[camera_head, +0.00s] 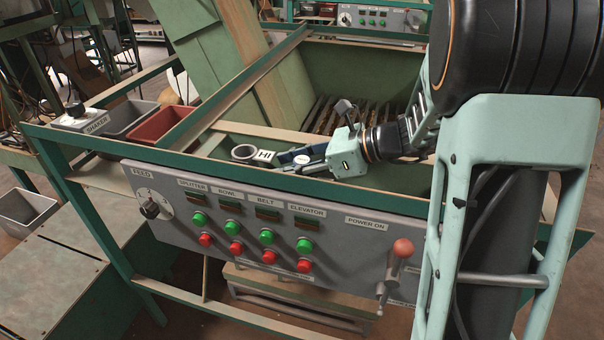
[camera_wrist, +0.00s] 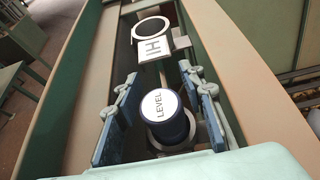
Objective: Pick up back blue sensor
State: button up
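A dark blue cylindrical sensor with a white top marked LEVEL (camera_wrist: 165,115) stands upright in the wrist view, close to my wrist. A grey ring-like holder shows around its lower part. My gripper (camera_wrist: 160,100) is open, with one blue-padded finger on each side of the sensor. A narrow gap shows on the left; on the right I cannot tell whether the finger touches. In the head view my gripper (camera_head: 290,155) reaches left over the hopper frame, and the sensor's white top (camera_head: 302,159) shows by the fingers. Its body is mostly hidden there.
An empty ring holder labelled HI (camera_head: 243,153) lies beyond the fingertips and also shows in the wrist view (camera_wrist: 153,30). The green frame rail and control panel (camera_head: 265,220) are in front. A red bin (camera_head: 165,123) and a grey bin (camera_head: 125,117) stand at left.

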jog(key=shift+w+a+f, duration=0.25)
jog(key=shift+a+f, duration=0.05)
jog(key=shift+a, duration=0.3)
jog(key=shift+c, duration=0.7)
grip_shut()
jog(key=shift+r, duration=0.1)
